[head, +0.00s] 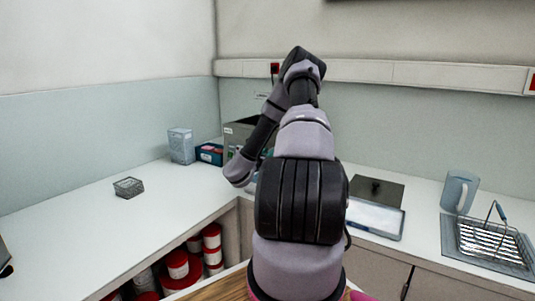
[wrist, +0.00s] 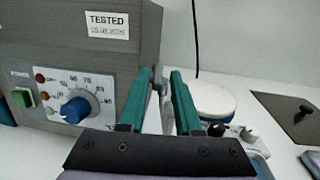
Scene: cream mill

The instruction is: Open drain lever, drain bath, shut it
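The bath (wrist: 90,50) is a grey box with a "TESTED" label. Its front panel has a blue dial (wrist: 75,110), a green power switch (wrist: 22,98) and small lamps. A grey metal drain lever (wrist: 158,85) stands at the bath's right side. My gripper (wrist: 163,72) has two teal fingers standing apart, one on each side of the lever; I see no clear contact. The lever's lower part is hard to make out. In the head view the bath (head: 236,128) is partly behind my arm, and my gripper and the lever are hidden.
A mesh tray (head: 128,187) sits on the mostly clear left counter.

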